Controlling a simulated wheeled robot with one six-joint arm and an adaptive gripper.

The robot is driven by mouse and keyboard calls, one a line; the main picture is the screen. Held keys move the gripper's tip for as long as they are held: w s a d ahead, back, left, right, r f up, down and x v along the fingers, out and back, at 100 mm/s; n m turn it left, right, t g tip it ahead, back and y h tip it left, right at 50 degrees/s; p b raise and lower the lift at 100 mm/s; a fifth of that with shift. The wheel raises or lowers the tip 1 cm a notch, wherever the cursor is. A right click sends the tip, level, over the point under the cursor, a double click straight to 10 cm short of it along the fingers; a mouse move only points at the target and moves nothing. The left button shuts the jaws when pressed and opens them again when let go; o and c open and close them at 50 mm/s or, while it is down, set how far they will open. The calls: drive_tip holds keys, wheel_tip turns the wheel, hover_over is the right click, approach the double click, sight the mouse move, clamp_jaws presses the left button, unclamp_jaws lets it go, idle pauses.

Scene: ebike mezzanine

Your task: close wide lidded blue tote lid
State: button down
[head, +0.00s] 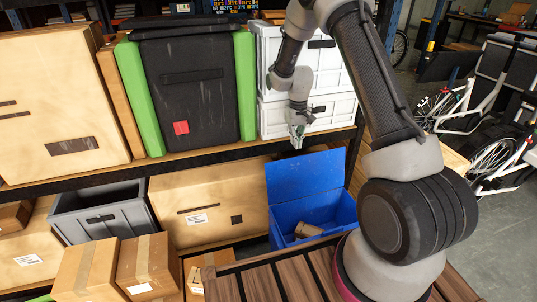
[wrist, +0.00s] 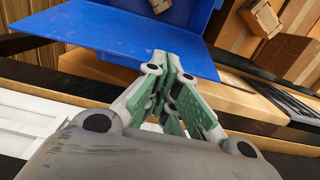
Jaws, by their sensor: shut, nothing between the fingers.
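The wide blue tote (head: 342,207) stands on the lower level, with its lid (head: 304,173) raised and leaning open at the back. A cardboard box (head: 308,230) lies inside the tote. My gripper (head: 297,143) is shut and empty, pointing down just above the lid's top edge in the head view. In the wrist view, my gripper's fingertips (wrist: 172,60) overlap the edge of the broad blue lid (wrist: 105,38). I cannot tell whether they touch it. Part of the tote's front is hidden by my arm and base.
White crates (head: 270,118) stand on the shelf behind my gripper, beside a black and green case (head: 188,95). A grey open bin (head: 100,214) and cardboard boxes (head: 146,262) stand at the lower left. Bicycles (head: 450,108) stand at the right. The shelf's dark beam runs behind the lid.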

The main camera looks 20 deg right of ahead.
drive_tip(key=w+a+r+t, duration=0.1)
drive_tip(key=w, duration=0.3)
wheel_tip(320, 180, down, 9)
drive_tip(key=shift+w+f, duration=0.15)
drive_tip(key=shift+w, duration=0.05)
drive_tip(key=shift+s+t, duration=0.1)
drive_tip(key=shift+t, duration=0.2)
